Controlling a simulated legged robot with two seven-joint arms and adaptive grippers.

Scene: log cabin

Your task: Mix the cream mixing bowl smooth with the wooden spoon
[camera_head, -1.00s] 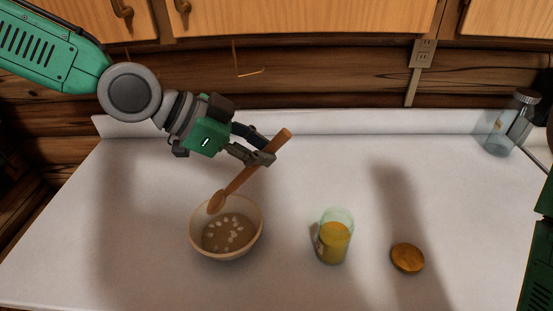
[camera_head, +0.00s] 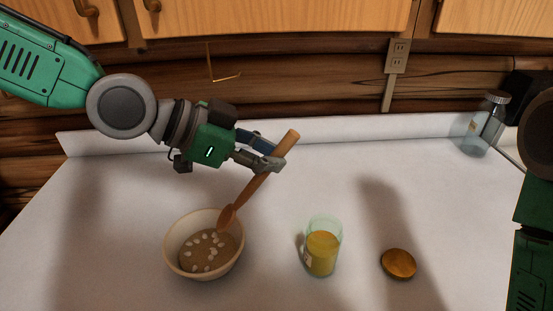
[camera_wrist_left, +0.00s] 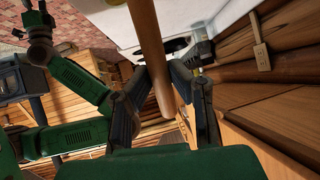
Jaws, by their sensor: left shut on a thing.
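My left gripper (camera_head: 270,156) is shut on the upper handle of the wooden spoon (camera_head: 258,183). The handle also shows between the fingers in the left wrist view (camera_wrist_left: 152,60). The spoon is tilted, its head low and to the left, at the far right part of the cream mixing bowl (camera_head: 172,245). Whether the head touches the rim or the contents I cannot tell. The bowl stands upright and holds a brown mixture (camera_head: 212,262) with several pale lumps. My right arm is at the right edge; its gripper cannot be made out clearly.
A glass jar of yellow contents (camera_head: 321,254) stands right of the bowl. A round golden-brown lid (camera_head: 398,264) lies farther right. A clear jar with a grey lid (camera_head: 478,131) stands at the back right. The white counter (camera_head: 110,200) is clear behind and left of the bowl.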

